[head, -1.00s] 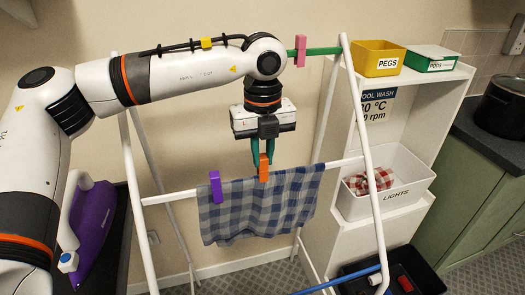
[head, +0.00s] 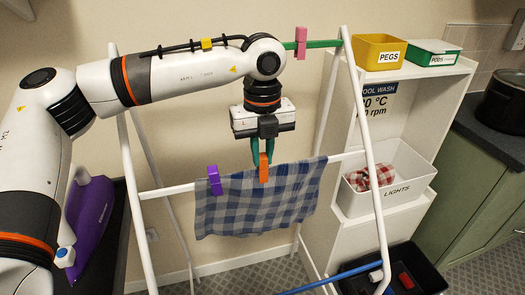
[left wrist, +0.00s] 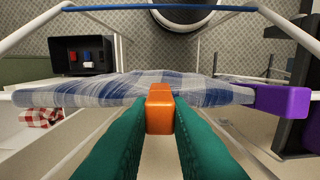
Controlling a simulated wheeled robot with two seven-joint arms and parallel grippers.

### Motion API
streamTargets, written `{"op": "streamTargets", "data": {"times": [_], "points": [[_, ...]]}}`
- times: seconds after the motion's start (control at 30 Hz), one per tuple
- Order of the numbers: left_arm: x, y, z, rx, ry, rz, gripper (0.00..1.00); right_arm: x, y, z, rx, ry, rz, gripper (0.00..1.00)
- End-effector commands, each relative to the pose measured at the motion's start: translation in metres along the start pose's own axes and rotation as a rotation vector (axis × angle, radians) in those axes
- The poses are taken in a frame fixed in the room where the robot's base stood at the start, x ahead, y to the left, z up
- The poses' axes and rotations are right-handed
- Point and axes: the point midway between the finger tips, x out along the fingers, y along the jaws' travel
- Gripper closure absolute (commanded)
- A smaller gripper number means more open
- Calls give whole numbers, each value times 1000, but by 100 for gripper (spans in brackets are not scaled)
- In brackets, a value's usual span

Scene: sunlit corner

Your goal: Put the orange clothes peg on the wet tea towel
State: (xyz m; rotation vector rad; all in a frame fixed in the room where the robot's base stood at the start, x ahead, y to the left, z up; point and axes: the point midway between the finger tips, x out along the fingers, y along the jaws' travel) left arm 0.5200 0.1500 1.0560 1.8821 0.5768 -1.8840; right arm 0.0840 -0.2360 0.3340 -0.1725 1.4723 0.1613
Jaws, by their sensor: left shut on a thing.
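The wet tea towel (head: 250,205), blue and grey checked, hangs over the white rail of the drying rack. It also shows in the left wrist view (left wrist: 90,92). A purple peg (head: 214,180) sits on its left part at the rail. My left gripper (head: 262,158) points down above the rail, its green fingers shut on the orange clothes peg (head: 264,172). The orange peg (left wrist: 160,108) is at the towel's top edge, overlapping it in both views. I cannot tell how firmly its jaws straddle the cloth. My right gripper is not in view.
A pink peg (head: 301,42) sits on the green upper rail. A LIGHTS bin (head: 387,200) holds a red checked cloth. A purple iron (head: 90,215) stands at left.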

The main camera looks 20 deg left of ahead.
Motion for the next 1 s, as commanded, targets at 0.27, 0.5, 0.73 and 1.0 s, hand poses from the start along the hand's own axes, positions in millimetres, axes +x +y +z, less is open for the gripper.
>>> {"op": "streamTargets", "data": {"times": [0.27,0.5,0.73,1.0], "points": [[5,0,-1,-1,0,0,94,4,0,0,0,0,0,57],[4,0,-1,-1,0,0,80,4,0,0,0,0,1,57],[4,0,-1,-1,1,0,57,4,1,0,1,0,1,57],[0,0,-1,-1,1,1,57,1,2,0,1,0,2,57]]}}
